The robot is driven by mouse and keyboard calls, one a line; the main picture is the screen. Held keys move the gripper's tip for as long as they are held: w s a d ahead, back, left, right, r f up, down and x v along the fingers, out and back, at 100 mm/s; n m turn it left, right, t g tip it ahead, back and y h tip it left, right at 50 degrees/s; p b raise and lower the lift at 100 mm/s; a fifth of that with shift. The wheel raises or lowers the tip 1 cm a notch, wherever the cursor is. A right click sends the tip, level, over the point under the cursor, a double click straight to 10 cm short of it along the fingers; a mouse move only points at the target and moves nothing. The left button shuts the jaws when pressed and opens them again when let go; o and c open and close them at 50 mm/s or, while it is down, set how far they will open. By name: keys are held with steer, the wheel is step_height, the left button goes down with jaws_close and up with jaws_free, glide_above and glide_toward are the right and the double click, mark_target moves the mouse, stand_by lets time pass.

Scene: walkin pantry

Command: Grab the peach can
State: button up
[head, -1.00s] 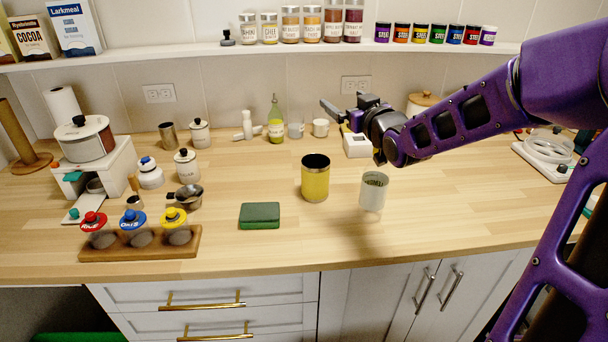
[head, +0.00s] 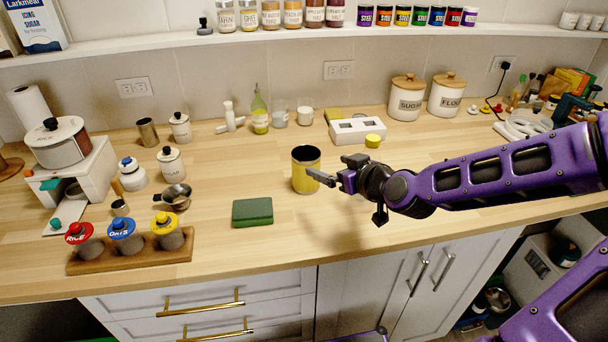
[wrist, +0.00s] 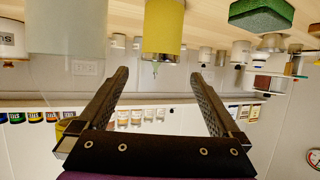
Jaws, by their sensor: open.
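A yellow can (head: 306,172) with a dark open top stands upright on the wooden counter; I see no label that names it as peach. My gripper (head: 328,172) is open and empty just to its right in the head view, and one finger overlaps the can's right edge there. In the wrist view, which is upside down, the yellow can (wrist: 163,28) shows beyond and between the open fingertips (wrist: 157,72), apparently not touched. A pale grey cup (wrist: 68,28) shows left of it in the wrist view; my arm hides it in the head view.
A white block-shaped device (head: 357,131) and a yellow lid (head: 373,141) are behind my arm. A rack (head: 128,252) of lidded jars is at front left. Counter between can and green box is clear.

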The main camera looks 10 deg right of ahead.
steer(key=b, duration=0.2)
glide_toward(299, 156)
steer(key=x, duration=0.4)
steer(key=shift+w+d+f, duration=0.1)
steer(key=shift+w, duration=0.05)
steer(key=shift+b+x, duration=0.35)
steer(key=shift+x, duration=2.25)
steer(key=c, duration=1)
